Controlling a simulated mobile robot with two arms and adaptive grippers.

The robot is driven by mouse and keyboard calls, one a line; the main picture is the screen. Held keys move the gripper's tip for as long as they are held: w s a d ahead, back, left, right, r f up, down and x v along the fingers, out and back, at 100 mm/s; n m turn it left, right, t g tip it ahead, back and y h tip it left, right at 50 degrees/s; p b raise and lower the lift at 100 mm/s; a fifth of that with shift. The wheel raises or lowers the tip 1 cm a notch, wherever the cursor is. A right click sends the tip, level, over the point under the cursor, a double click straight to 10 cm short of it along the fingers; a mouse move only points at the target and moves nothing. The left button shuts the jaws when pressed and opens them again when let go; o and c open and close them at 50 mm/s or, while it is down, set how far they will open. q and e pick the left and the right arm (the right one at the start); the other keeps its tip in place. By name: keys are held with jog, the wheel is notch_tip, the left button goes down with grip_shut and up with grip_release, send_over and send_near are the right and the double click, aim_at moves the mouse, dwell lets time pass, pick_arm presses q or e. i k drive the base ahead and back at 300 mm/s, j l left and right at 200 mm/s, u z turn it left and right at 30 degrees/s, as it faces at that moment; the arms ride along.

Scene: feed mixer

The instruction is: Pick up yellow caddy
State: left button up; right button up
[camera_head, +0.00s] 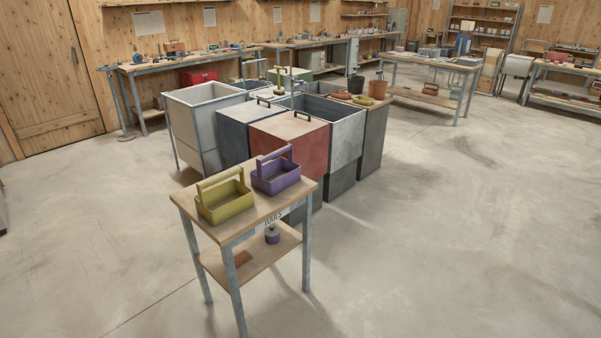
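The yellow caddy (225,202) is an open box with a bar handle across its top. It stands upright on the left part of a small wooden-topped table (262,208) with grey metal legs, in the lower middle of the head view. A purple caddy (276,178) of the same shape stands to its right on the same tabletop, close beside it. Neither of my grippers shows in this view, and nothing is holding the yellow caddy.
The small table's lower shelf (262,258) carries a few small items. Behind it stand several bins, including a red lidded one (290,140) and a pale open one (195,120). Workbenches (430,68) line the back. The concrete floor is clear left, right and in front.

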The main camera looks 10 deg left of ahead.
aim_at(217, 205)
jog(key=i+z, duration=0.25)
jog(key=i, duration=0.7)
jog(key=i+u, duration=0.4)
jog(key=i+l+u, duration=0.15)
jog(key=u, duration=0.2)
jog(key=i+l+u, duration=0.25)
jog(key=u, duration=0.15)
jog(key=i+l+u, duration=0.2)
jog(key=u, duration=0.15)
jog(key=l, duration=0.1)
